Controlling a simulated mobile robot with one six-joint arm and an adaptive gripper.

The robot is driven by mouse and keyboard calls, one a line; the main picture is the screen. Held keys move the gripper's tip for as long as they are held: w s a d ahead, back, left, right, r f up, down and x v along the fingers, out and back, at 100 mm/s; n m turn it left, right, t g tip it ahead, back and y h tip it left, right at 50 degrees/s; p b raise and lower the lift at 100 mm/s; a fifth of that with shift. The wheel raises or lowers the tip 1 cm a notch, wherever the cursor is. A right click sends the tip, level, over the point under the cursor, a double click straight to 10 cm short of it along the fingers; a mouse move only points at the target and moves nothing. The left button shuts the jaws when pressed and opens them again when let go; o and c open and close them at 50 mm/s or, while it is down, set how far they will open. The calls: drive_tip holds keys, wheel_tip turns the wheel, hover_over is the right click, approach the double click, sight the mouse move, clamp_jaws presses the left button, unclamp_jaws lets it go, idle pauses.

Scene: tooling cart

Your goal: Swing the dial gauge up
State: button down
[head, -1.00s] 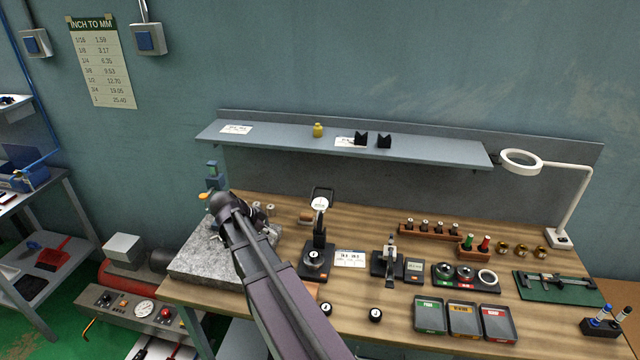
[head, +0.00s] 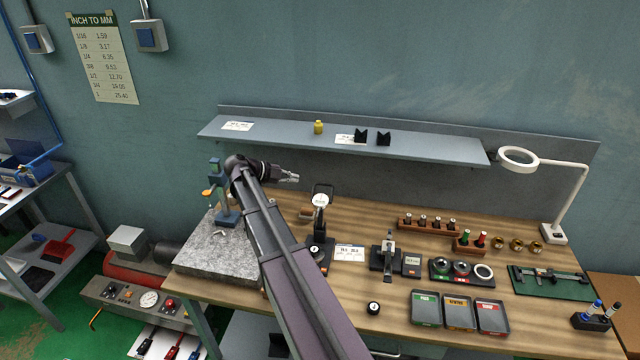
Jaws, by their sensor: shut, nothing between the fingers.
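The dial gauge (head: 320,201) has a round white face and sits on a dark stand with a black base, left of the bench's middle. A black loop-shaped frame (head: 323,188) shows just behind the face. My gripper (head: 295,179) is shut and empty. It points right, up and to the left of the gauge face in the picture, and appears apart from it. My forearm hides part of the bench to the left of the gauge and may cover part of its base.
A granite plate (head: 202,257) carries a blue-green stand (head: 216,180) left of my arm. A grey shelf (head: 270,135) runs above the bench. A small stand (head: 388,250), a ring tray (head: 438,271) and bins (head: 425,309) lie to the right.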

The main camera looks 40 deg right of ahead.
drive_tip(key=shift+f, duration=0.1)
drive_tip(key=b, duration=0.6)
approach(321, 184)
drive_tip(key=s+d, duration=0.1)
drive_tip(key=s+d+f, duration=0.1)
drive_tip(key=s+d, duration=0.2)
drive_tip(key=d, duration=0.1)
drive_tip(key=shift+s+d+f, duration=0.2)
drive_tip(key=shift+s+f, duration=0.1)
drive_tip(key=shift+w+d+f+b, duration=0.65)
drive_tip(key=shift+d+f, duration=0.1)
drive_tip(key=shift+f, duration=0.05)
drive_tip(key=shift+w+d+f+n+g+y, duration=0.15)
drive_tip(key=shift+w+d+f+n+y, duration=0.1)
drive_tip(key=shift+w+d, duration=0.2)
drive_tip(key=shift+w+d+f+n+g+y, duration=0.15)
drive_tip(key=shift+w+d+f+y, duration=0.1)
drive_tip(key=shift+w+d, duration=0.15)
drive_tip(key=shift+s, duration=0.1)
drive_tip(key=shift+r+p, duration=0.1)
drive_tip(key=shift+p, duration=0.2)
